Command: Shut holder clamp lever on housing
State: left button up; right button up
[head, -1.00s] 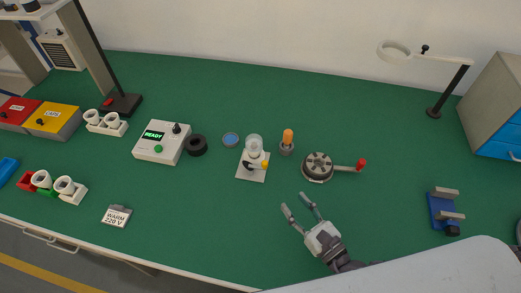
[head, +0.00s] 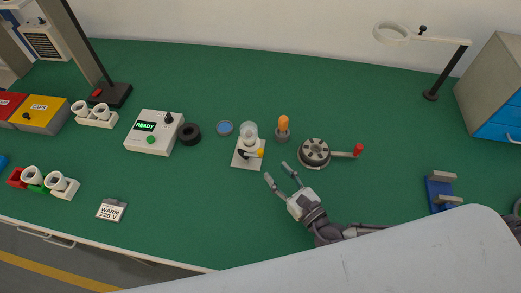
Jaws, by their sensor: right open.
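The holder housing (head: 246,160) is a small white plate with a clear glass bulb (head: 249,131) standing upright in it. Its clamp lever (head: 250,154) is dark with a yellow tip (head: 260,153) pointing right; I cannot tell from here whether it is open or shut. My right gripper (head: 277,172) is open and empty, just below and right of the housing, with its fingers pointing up and left. It is apart from the lever. My left gripper is not in view.
An orange bulb in a grey socket (head: 283,134) and a round grey fixture (head: 314,153) with a red-knobbed crank (head: 357,150) stand right of the housing. A tester reading READY (head: 154,133), a black ring (head: 189,134) and a blue disc (head: 224,128) are left.

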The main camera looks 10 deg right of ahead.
aim_at(261, 153)
jog(key=p+x, duration=0.1)
jog(key=x, duration=0.8)
jog(key=shift+p, duration=0.3)
jog(key=shift+s, duration=0.1)
grip_shut()
